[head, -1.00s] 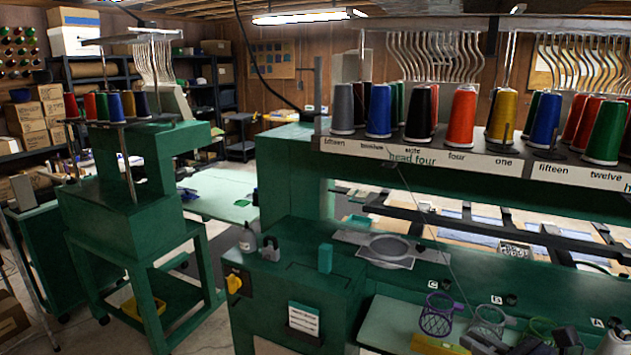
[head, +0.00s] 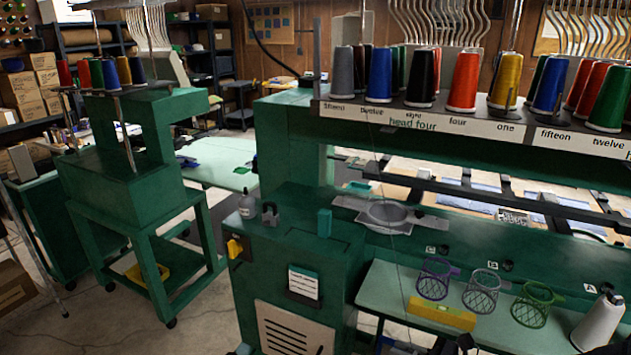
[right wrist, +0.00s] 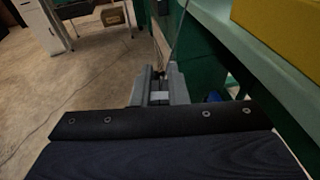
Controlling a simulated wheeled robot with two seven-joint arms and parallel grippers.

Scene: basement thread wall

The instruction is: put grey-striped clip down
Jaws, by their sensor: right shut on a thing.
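My right gripper (right wrist: 160,88) is shut on a small light grey piece (right wrist: 160,97), taken as the grey-striped clip. Only a bit of it shows between the grey fingers in the right wrist view, and I cannot make out stripes. The fingers are in the open beside the pale green ledge, lower than the yellow block on it, with concrete floor beyond. In the head view only dark parts of this arm show at the bottom edge, and the clip cannot be made out. My left gripper is not in view.
The ledge (head: 385,291) carries a yellow block (head: 442,314), purple (head: 437,279), grey (head: 482,291) and green (head: 534,303) mesh cups, and a pale thread cone (head: 600,320). A green cabinet (head: 290,255) stands left of it. Floor (head: 110,325) is clear at lower left.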

